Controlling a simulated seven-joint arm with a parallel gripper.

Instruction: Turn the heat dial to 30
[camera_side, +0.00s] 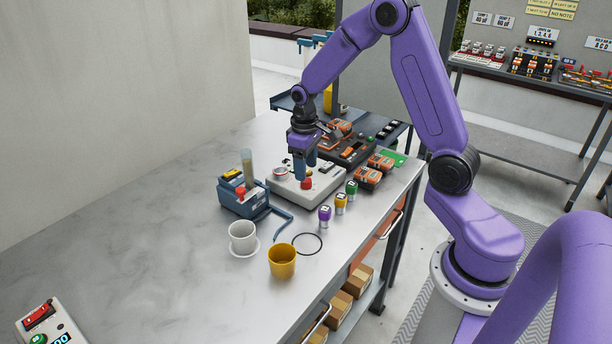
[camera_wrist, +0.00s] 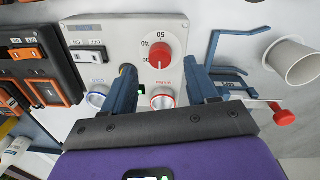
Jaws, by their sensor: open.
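The heat dial (camera_side: 306,184) is a red knob on a pale control box (camera_side: 325,188) standing on the bench. In the wrist view the same red dial (camera_wrist: 159,56) shows with printed numbers around it; 50 is readable on one side, the others are too small to be sure of. My gripper (camera_side: 303,172) is above the box, pointing down. In the wrist view my gripper (camera_wrist: 162,76) is open, its two blue fingers apart on either side of the dial's line. The dial lies just beyond the fingertips; I cannot tell whether they touch it. Its exact pointer setting is unclear.
The box also carries a switch (camera_wrist: 88,57), a blue-ringed port (camera_wrist: 98,97) and a red-ringed port (camera_wrist: 162,100). A blue stand (camera_side: 243,205), white cup (camera_side: 243,236), yellow cup (camera_side: 282,261) and several small jars are nearby.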

